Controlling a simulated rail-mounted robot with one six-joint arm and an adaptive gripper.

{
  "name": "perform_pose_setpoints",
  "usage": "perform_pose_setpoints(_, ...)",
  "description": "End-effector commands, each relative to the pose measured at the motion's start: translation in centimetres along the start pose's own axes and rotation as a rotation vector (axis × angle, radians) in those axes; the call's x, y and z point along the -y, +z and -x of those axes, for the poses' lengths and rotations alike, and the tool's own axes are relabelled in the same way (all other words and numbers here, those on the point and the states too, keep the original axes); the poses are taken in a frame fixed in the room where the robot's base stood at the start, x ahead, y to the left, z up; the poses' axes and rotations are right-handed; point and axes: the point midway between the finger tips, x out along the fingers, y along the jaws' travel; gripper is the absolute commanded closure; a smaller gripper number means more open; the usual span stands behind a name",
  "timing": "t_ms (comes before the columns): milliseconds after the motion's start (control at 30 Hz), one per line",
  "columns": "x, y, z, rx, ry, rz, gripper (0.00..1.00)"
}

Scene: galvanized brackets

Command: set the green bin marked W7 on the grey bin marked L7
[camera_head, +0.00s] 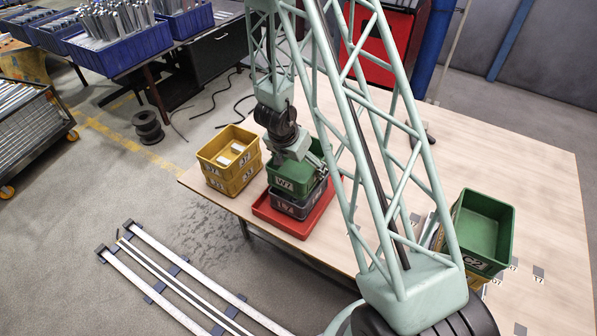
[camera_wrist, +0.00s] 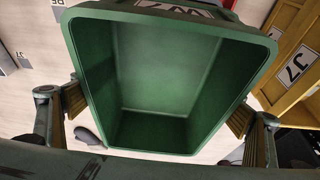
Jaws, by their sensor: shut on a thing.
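The green bin marked W7 (camera_head: 285,184) is in my gripper (camera_head: 300,160). The wrist view shows the empty green bin (camera_wrist: 155,90) upside down in the picture, with one finger pressed on each side wall. The grey bin marked L7 (camera_head: 288,207) stands in a red tray (camera_head: 310,222) directly under the green bin. The green bin is upright and looks lined up over the grey one. I cannot tell for sure whether their rims touch. The grey bin's inside is hidden.
Stacked yellow bins (camera_head: 228,168) stand close on the left; one marked J7 (camera_wrist: 298,64) shows in the wrist view. Another green bin (camera_head: 485,225) sits on a yellow bin at the table's right. The wooden table (camera_head: 510,150) is clear behind it.

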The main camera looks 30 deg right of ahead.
Motion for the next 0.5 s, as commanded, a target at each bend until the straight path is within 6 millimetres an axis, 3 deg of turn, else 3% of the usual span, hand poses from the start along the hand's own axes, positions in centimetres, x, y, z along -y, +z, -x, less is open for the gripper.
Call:
perform_pose_setpoints(233,-0.1,1.1,-2.7,0.000,0.001,0.000,0.23)
perform_pose_setpoints(500,-0.1,1.4,-3.3,0.000,0.001,0.000,0.23)
